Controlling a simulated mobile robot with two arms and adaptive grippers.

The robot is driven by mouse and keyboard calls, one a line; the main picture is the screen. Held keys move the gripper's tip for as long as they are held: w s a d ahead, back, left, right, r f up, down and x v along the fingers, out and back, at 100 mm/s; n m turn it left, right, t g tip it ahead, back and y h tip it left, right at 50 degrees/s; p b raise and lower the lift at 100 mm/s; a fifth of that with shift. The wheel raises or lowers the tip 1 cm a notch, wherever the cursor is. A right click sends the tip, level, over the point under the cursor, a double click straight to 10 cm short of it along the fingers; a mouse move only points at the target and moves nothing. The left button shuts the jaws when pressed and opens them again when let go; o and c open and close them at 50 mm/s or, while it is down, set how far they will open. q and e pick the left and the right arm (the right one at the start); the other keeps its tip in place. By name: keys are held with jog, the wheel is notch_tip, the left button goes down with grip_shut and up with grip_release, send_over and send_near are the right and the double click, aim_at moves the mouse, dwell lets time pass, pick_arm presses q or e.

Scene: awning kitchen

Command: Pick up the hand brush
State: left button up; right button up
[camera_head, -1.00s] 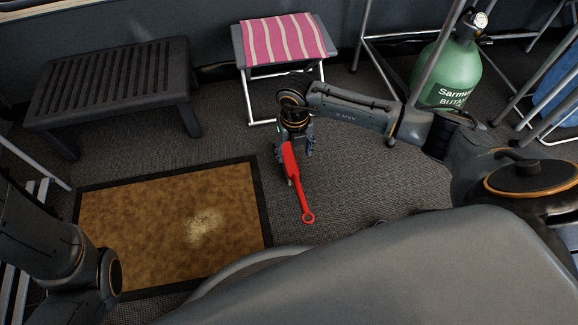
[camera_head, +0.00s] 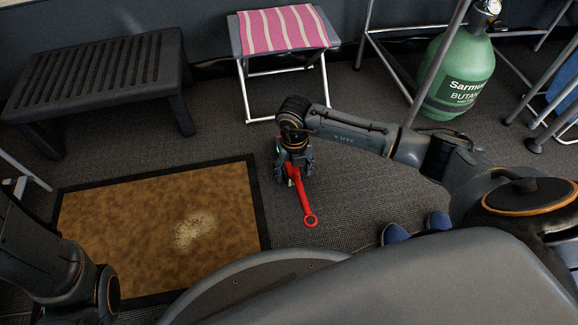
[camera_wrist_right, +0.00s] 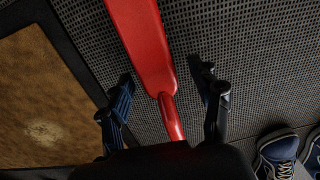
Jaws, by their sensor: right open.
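The red hand brush (camera_head: 306,204) lies on the dark carpet to the right of the doormat. In the head view its ring-ended handle points toward me, and the rest is largely hidden under my right gripper (camera_head: 294,175). In the right wrist view, the brush (camera_wrist_right: 145,45) runs lengthwise between the two spread fingers of the right gripper (camera_wrist_right: 163,82). The fingers are open, with a gap on both sides of the narrow part of the brush. I cannot tell how high the fingertips are above the carpet. My left arm shows at the lower left, its gripper out of view.
The brown doormat (camera_head: 120,215) with a pale dusty patch lies left of the brush. A stool with a pink striped towel (camera_head: 283,30), a black slatted bench (camera_head: 100,75) and a green gas bottle (camera_head: 456,75) stand behind. Blue shoes (camera_head: 396,234) are at the right.

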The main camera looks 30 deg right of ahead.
jog(key=c, duration=1.3)
jog(key=shift+r, duration=0.1)
grip_shut()
